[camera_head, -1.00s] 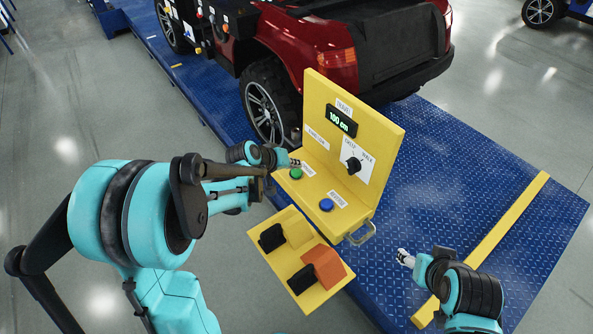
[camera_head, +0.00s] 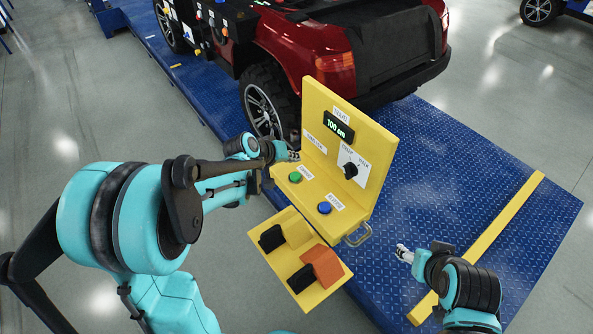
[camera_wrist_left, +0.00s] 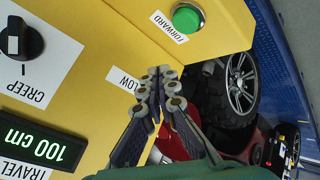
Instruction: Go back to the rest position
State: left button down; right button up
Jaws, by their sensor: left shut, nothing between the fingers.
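My left gripper (camera_head: 293,156) is shut and empty. In the head view it is above and behind the green button (camera_head: 295,177) of the yellow control box (camera_head: 318,178), apart from it. In the left wrist view its closed fingers (camera_wrist_left: 158,85) point at the box near the label ending in "LOW", with the green FORWARD button (camera_wrist_left: 187,18) above them. My right gripper (camera_head: 404,254) is at the lower right, over the blue platform and clear of the box; it is too small to tell its jaws.
The box carries a blue button (camera_head: 325,207), a black knob (camera_head: 350,170) and a display (camera_head: 338,127) reading 100 cm. A yellow tray (camera_head: 322,291) with black and orange blocks is in front. A red vehicle (camera_head: 305,45) stands behind on the blue platform (camera_head: 440,150).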

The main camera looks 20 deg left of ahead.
pick_arm(q)
jog(key=shift+s+d+r, duration=0.1)
jog(key=shift+s, duration=0.3)
jog(key=s+f+m+y+b, duration=0.1)
jog(key=s+m+y+b, duration=0.1)
jog(key=s, duration=1)
jog(key=s+f+m+g+y+b, duration=0.1)
jog(key=s+b, duration=0.4)
jog(key=s, duration=0.7)
jog(key=shift+s+f+m+y, duration=0.15)
jog(key=shift+f+m+y, duration=0.15)
jog(key=shift+m+y, duration=0.15)
